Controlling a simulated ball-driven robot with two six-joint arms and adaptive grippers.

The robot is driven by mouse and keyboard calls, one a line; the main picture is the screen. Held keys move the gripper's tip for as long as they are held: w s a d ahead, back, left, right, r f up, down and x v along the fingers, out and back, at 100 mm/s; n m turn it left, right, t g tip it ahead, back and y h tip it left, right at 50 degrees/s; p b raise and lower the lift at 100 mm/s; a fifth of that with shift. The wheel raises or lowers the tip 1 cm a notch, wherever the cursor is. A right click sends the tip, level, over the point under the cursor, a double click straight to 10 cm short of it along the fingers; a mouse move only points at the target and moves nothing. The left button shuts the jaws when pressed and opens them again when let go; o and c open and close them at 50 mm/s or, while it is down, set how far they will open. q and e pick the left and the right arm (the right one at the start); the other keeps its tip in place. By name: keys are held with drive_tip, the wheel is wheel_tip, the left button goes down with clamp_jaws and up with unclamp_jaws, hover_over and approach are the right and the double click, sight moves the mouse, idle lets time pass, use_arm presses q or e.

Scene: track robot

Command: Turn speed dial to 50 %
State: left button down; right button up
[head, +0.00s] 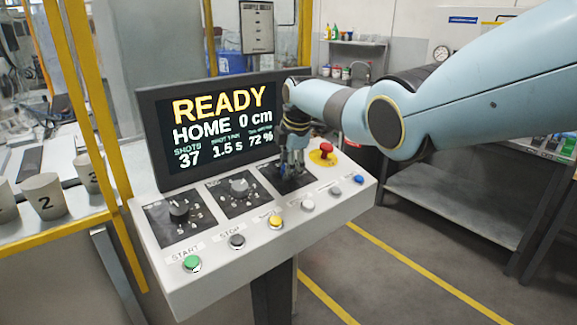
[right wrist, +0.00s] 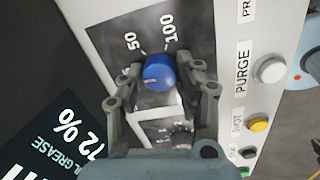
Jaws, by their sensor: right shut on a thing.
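The control panel (head: 205,262) carries three dials in a row. My right gripper (head: 292,165) is down at the rightmost one. In the right wrist view, my gripper's fingers (right wrist: 160,85) are closed on both sides of this blue dial (right wrist: 158,70). Its scale shows 50 and 100, and its white mark appears to point toward the lower left. In the head view, the gripper mostly hides this dial. The left dial (head: 179,211) and middle dial (head: 239,187) are free. My left gripper is out of view.
A red emergency button (head: 326,148) on a yellow base stands just right of my gripper. Several coloured push buttons, including the green START button (head: 192,263), line the panel's front. Numbered cups (head: 43,196) stand at left behind a yellow frame. A grey bench (head: 455,200) is at right.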

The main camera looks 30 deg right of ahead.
drive_tip(key=m, duration=0.5)
drive_tip(key=m+b, duration=0.1)
drive_tip(key=m, duration=0.5)
drive_tip(key=shift+g, duration=0.4)
idle(0.4)
drive_tip(key=o, duration=1.2)
drive_tip(key=shift+c, duration=0.2)
drive_tip(key=shift+w, duration=0.1)
drive_tip(key=v, duration=1.2)
